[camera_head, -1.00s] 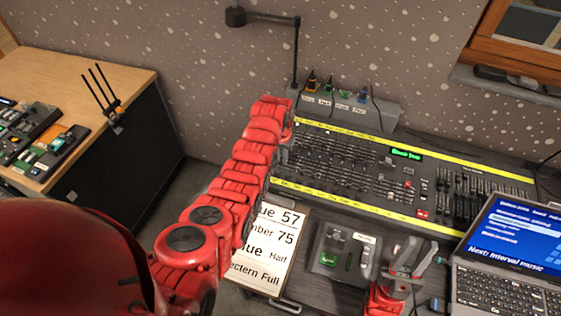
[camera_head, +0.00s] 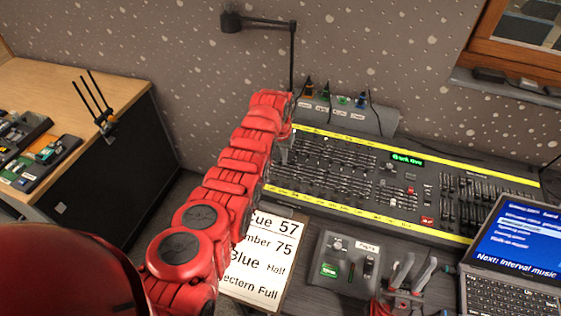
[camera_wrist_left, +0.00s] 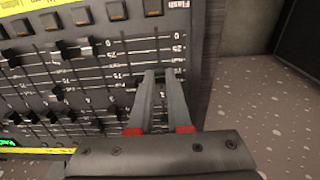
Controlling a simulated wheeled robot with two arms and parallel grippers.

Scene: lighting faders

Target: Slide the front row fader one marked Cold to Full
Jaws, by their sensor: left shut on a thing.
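The lighting desk (camera_head: 370,218) is a dark console with rows of faders between yellow label strips. My left gripper (camera_head: 284,152) reaches its left end in the head view. In the left wrist view, where the desk appears upside down, my left gripper (camera_wrist_left: 161,74) is shut at the outermost fader column, near the "Full" mark of the scale beside the Flash buttons. The fader cap between its fingertips is mostly hidden. Neighbouring fader caps (camera_wrist_left: 85,46) stand further left. The "Cold" label cannot be read. My right gripper (camera_head: 412,270) is open and empty in front of the desk.
A small control box (camera_head: 345,262) and a printed cue sheet (camera_head: 262,266) lie in front of the desk. A laptop (camera_head: 515,255) stands at the right. A lamp (camera_head: 291,60) rises behind the desk. Flash buttons (camera_wrist_left: 117,10) line the near edge of the faders.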

